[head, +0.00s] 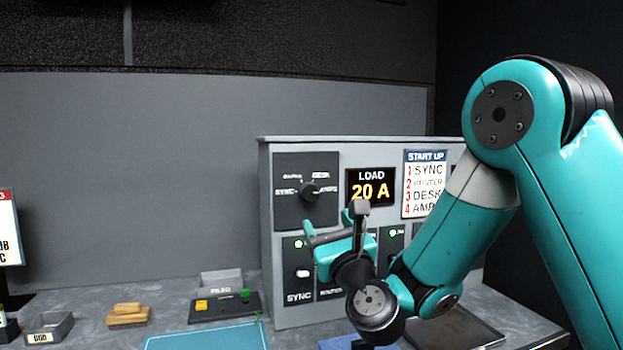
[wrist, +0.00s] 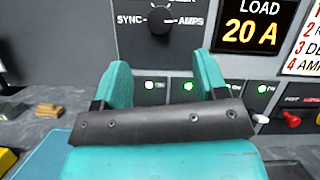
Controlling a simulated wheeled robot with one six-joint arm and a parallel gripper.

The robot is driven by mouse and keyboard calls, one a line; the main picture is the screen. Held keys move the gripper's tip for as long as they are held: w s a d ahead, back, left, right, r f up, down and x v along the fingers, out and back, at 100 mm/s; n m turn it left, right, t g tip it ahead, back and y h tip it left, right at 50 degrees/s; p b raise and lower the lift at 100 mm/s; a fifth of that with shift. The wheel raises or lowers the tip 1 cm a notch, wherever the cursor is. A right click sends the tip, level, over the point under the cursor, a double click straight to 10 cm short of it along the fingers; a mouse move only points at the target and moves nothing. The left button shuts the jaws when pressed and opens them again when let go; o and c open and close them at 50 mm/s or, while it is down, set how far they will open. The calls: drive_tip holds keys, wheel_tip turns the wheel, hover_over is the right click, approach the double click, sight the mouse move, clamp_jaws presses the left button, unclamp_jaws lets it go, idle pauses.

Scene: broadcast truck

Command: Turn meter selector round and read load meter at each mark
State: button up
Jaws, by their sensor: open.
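The meter selector (head: 309,190) is a round black knob on a dark plate on the grey panel. White marks around it read SYNC, a blurred word, DESK and AMPS. I cannot tell surely which mark it points at. My gripper (head: 334,222) is open and empty, below and in front of the knob. In the wrist view its fingers (wrist: 160,68) spread just below the knob, apart from it.
A START UP card (head: 426,184) lists SYNC first and DESK third. Switches with lit green lamps (wrist: 188,86) line the panel below the selector. A red-handled control (wrist: 291,119) sits at right. A button box (head: 224,305), wooden blocks (head: 128,315) and a small tray (head: 50,328) stand on the desk.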

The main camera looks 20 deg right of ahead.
sight(311, 194)
drive_tip(key=p+x, duration=0.7)
drive_tip(key=x, duration=0.1)
drive_tip(key=shift+w+r+p, duration=0.1)
drive_tip(key=shift+r+p, duration=0.2)
drive_tip(key=shift+r, duration=0.05)
drive_tip(key=shift+w+p, duration=0.85)
drive_tip(key=c, duration=0.9)
